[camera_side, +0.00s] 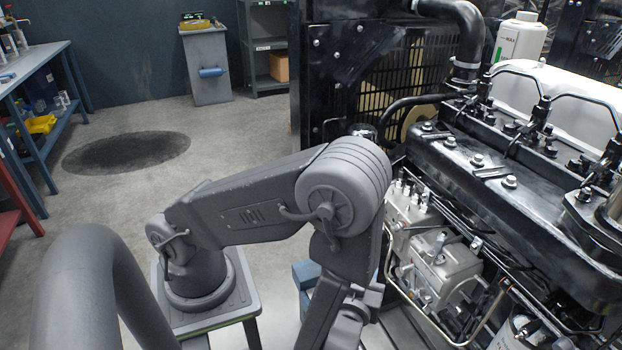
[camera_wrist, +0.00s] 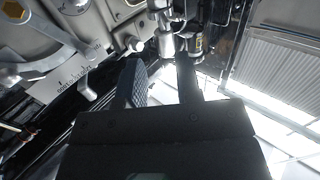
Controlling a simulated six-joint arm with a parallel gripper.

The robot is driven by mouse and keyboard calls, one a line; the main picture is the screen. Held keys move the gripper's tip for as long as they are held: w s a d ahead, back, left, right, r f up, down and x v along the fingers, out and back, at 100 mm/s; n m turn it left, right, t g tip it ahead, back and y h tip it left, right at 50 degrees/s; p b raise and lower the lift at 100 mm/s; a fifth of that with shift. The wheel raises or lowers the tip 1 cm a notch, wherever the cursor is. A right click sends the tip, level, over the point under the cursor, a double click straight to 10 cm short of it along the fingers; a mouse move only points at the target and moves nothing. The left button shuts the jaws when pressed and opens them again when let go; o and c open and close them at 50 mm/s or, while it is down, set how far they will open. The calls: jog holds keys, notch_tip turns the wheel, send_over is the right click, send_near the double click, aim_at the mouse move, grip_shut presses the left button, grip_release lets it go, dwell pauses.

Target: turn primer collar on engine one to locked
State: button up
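My gripper (camera_wrist: 161,80) reaches up from the bottom of the wrist view, its two dark fingers apart with a gap between them. Nothing is visibly held in the gap. A small silver cylindrical fitting (camera_wrist: 166,44) stands just past the fingertips; it may be the primer, but I cannot make out a collar or its lock marks. In the side view, the engine (camera_side: 520,190) fills the right, with a grey pump block (camera_side: 440,262) low on its near side. My arm hangs down beside this block, and the fingers are out of sight there.
A pale plate with lettering (camera_wrist: 72,82) and metal housings crowd the left. Pipes (camera_side: 430,305) run along the engine's side. Open floor (camera_side: 120,200) lies to the left.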

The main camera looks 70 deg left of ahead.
jog(key=v, duration=0.5)
jog(key=w+d+r+g+h, duration=0.25)
jog(key=w+d+h, duration=0.25)
jog(key=w+h, duration=0.3)
notch_tip(320, 180, up, 11)
jog(key=w+d+m+h, duration=0.1)
jog(key=d+m+h, duration=0.15)
jog(key=h, duration=0.45)
jog(key=s+a+r+m+g+h, duration=0.2)
jog(key=s+a+r+m, duration=0.25)
jog(key=r, duration=0.25)
jog(key=s+a+r+m+g+y, duration=0.2)
jog(key=s+a+y, duration=0.1)
jog(key=s+a, duration=0.7)
jog(key=shift+s+m+y, duration=0.3)
jog(key=shift+s, duration=0.25)
jog(key=shift+d+f, duration=0.1)
